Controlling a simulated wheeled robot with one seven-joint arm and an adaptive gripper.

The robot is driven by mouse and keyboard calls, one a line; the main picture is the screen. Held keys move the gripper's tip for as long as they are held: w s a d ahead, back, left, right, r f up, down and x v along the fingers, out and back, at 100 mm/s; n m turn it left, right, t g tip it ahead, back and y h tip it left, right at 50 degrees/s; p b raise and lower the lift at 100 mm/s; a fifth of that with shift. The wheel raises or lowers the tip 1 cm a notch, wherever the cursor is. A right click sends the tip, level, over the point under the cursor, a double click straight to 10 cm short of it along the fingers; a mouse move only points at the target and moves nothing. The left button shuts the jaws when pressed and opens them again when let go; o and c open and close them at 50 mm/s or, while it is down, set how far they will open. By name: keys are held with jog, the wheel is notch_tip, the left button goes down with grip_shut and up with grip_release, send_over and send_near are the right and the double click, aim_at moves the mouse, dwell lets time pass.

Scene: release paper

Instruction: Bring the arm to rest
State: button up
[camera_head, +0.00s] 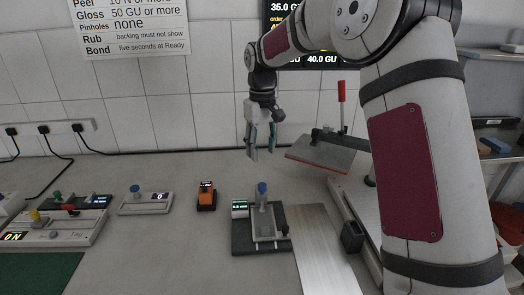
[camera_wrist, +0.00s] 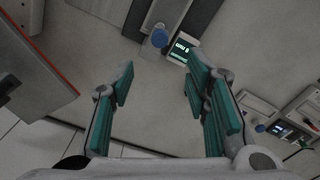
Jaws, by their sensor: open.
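My gripper (camera_head: 262,150) hangs from my arm above the back half of the bench, left of the raised press plate. In the wrist view my gripper (camera_wrist: 160,90) has its two teal-padded fingers spread wide with nothing between them. Bare grey bench shows below the fingers. My arm reaches in from the right of the head view, bends at the top and comes down to the wrist, which points downward. The fingertips look clear of the bench and of any object.
A tester with a blue knob (camera_head: 262,190) stands in front of my gripper, beside an orange meter (camera_head: 206,195). The tilted press plate (camera_head: 320,152) with its red-handled lever (camera_head: 341,92) is close on the right. A metal strip (camera_head: 322,250) lies in front. Switch boxes (camera_head: 60,225) stand left.

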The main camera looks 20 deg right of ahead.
jog(key=s+r+m+t+h, duration=0.1)
jog(key=s+r, duration=0.4)
jog(key=s, duration=0.4)
jog(key=s+r+t, duration=0.2)
jog(key=s+r, duration=0.4)
jog(key=s, duration=0.4)
jog(key=s+f+m+t, duration=0.1)
jog(key=s, duration=0.7)
jog(key=s+f+m+t+y, duration=0.1)
jog(key=s+f, duration=0.1)
jog(key=s, duration=0.7)
jog(key=shift+d+f, duration=0.15)
jog(key=shift+f, duration=0.15)
